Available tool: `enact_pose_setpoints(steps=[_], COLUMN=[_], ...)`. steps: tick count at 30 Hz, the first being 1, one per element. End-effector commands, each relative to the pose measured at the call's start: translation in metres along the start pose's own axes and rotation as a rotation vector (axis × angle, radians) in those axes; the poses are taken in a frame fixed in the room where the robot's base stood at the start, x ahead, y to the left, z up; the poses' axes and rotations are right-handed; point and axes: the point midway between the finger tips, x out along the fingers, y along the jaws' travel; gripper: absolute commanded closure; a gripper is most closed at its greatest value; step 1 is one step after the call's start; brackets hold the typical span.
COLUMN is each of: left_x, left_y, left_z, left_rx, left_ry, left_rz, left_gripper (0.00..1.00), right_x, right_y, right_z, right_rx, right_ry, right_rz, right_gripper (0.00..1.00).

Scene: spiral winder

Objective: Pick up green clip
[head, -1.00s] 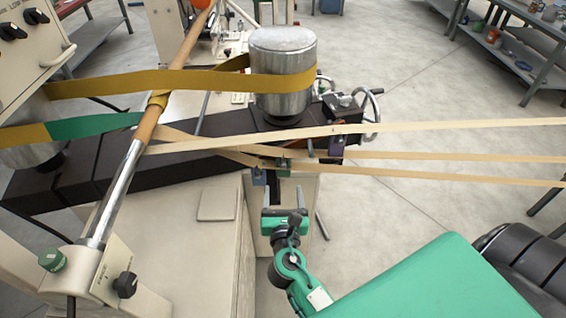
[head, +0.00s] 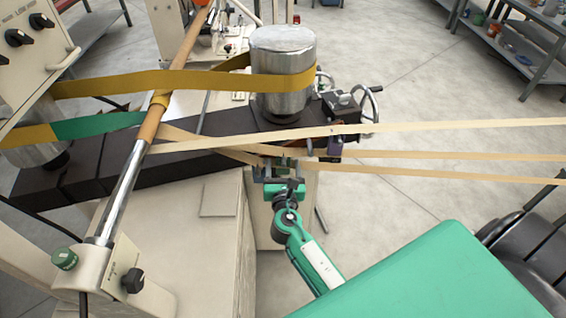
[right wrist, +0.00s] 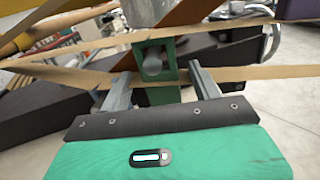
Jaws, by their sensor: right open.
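The green clip (head: 283,162) is at the thin tan strips in front of the dark beam. In the right wrist view the green clip (right wrist: 158,90) stands upright between the two fingers, with a grey round part in its upper opening. My right gripper (head: 278,171) is open, with its fingers on either side of the clip. In the right wrist view the gripper (right wrist: 160,80) shows a gap between each finger and the clip. My left gripper is not in view.
Tan strips (head: 440,155) run to the right, close to the gripper. A purple clip (head: 334,146) is to the right. A metal cylinder (head: 283,75) with a yellow belt stands on the dark beam (head: 110,160). Open floor (head: 420,85) lies beyond.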

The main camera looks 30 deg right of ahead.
Motion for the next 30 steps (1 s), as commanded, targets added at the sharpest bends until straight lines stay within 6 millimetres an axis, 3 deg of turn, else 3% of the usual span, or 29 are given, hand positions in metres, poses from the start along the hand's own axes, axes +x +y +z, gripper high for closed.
enact_pose_setpoints(steps=[2,9,12,24,30], left_x=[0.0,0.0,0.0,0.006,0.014], left_y=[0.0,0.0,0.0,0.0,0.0], left_z=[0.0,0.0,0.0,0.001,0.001], left_rx=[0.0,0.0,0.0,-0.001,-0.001], left_ry=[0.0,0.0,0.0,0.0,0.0], left_rz=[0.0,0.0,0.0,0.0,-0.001], left_gripper=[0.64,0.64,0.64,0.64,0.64], right_x=[0.0,0.0,0.0,0.0,-0.029], right_y=[0.0,0.0,0.0,0.0,0.0], right_z=[0.0,0.0,0.0,0.005,0.003], right_rx=[0.0,0.0,0.0,0.002,0.001], right_ry=[0.0,0.0,0.0,-0.002,0.001], right_rz=[0.0,0.0,0.0,0.0,0.0], right_gripper=[0.36,0.82,0.88,0.88,0.89])
